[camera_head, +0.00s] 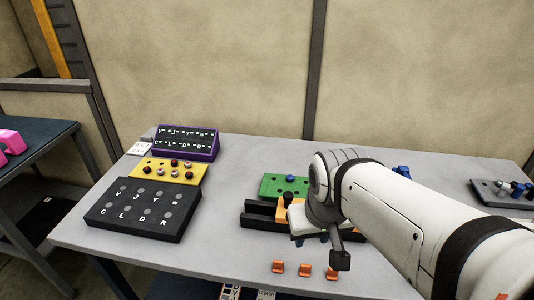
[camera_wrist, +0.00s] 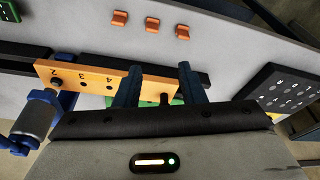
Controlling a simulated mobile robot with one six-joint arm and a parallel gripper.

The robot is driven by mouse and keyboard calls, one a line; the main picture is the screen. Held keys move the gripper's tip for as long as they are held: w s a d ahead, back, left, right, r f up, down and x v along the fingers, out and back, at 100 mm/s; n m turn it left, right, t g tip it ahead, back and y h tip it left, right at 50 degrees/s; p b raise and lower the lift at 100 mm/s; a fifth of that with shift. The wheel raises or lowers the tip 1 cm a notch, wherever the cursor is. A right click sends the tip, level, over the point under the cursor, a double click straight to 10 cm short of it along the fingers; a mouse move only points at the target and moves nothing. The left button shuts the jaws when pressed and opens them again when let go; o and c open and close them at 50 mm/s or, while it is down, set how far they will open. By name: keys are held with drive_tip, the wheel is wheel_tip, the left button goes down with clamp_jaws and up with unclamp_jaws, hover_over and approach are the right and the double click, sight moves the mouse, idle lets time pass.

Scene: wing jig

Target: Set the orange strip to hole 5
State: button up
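The orange strip (camera_wrist: 70,77) lies along a long black rail (camera_head: 262,222). In the head view my wrist hides most of the strip. I cannot tell which hole is hole 5.
A green plate (camera_head: 270,183) with a blue peg lies behind the rail. Several orange blocks (camera_head: 304,269) sit in front. A blue clamp (camera_wrist: 45,101) is near the strip's left end in the wrist view. A black lettered box (camera_head: 143,219) and a yellow plate (camera_head: 158,176) stand left.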

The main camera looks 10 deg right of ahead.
drive_tip(key=shift+o, duration=0.7)
drive_tip(key=shift+d, duration=0.1)
drive_tip(key=shift+o, duration=0.7)
drive_tip(key=w+r+m+g+p, duration=0.1)
drive_tip(key=w+m, duration=0.3)
drive_tip(key=w, duration=0.6)
drive_tip(key=shift+w+d+r+g, duration=0.15)
drive_tip(key=shift+w+r+g, duration=0.2)
drive_tip(key=shift+r, duration=0.2)
drive_tip(key=m+g+p, duration=0.1)
drive_tip(key=m, duration=0.3)
hover_over(288, 194)
drive_tip(key=shift+s+f, duration=0.25)
drive_tip(key=shift+f, duration=0.9)
drive_tip(key=shift+w+f, duration=0.2)
drive_tip(key=shift+f, duration=0.35)
wheel_tip(288, 194, down, 7)
drive_tip(key=shift+r+p, duration=0.1)
drive_tip(key=shift+p, duration=0.3)
drive_tip(key=shift+c, duration=0.3)
clamp_jaws()
